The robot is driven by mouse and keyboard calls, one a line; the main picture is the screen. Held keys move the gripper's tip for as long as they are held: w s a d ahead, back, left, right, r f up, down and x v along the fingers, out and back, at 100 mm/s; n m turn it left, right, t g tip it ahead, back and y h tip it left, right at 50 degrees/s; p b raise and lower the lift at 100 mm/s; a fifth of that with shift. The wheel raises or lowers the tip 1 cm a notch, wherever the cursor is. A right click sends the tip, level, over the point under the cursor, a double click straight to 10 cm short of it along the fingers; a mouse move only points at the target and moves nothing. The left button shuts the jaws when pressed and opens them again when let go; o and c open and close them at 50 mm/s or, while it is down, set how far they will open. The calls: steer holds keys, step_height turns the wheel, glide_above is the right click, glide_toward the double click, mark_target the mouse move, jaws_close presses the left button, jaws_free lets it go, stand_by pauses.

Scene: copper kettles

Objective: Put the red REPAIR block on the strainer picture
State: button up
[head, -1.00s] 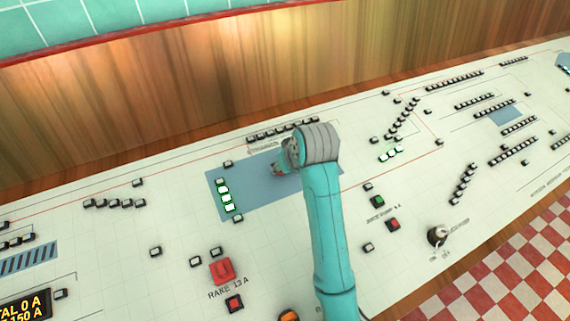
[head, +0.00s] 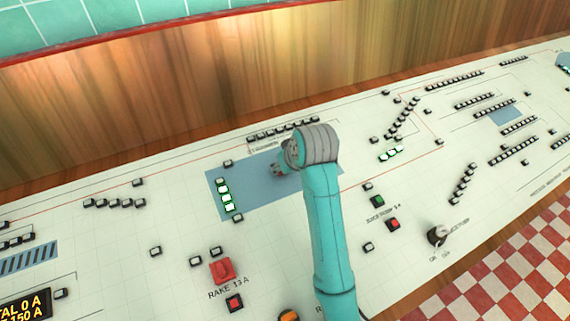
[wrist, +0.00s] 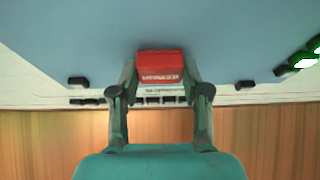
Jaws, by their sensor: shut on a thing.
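My gripper (wrist: 160,78) is shut on the red block (wrist: 160,62), which has white lettering on its side and sits between the two fingertips in the wrist view. In the head view my gripper (head: 279,170) is over the plain blue area (head: 262,198) on the white panel, which also fills the top of the wrist view (wrist: 85,35). My arm hides part of this area. I cannot tell whether the block touches it. The small lettering at its upper edge is too blurred to read surely, so I cannot confirm the strainer picture.
Lit green-white blocks (head: 227,197) stand at the left end of the blue area. A row of small dark-sided blocks (head: 284,130) lies behind it. A wooden wall (head: 200,95) rises behind the panel.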

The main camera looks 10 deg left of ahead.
steer(key=shift+f, duration=0.15)
steer(key=o, duration=1.1)
steer(key=v, duration=0.8)
stand_by(0.6)
stand_by(0.9)
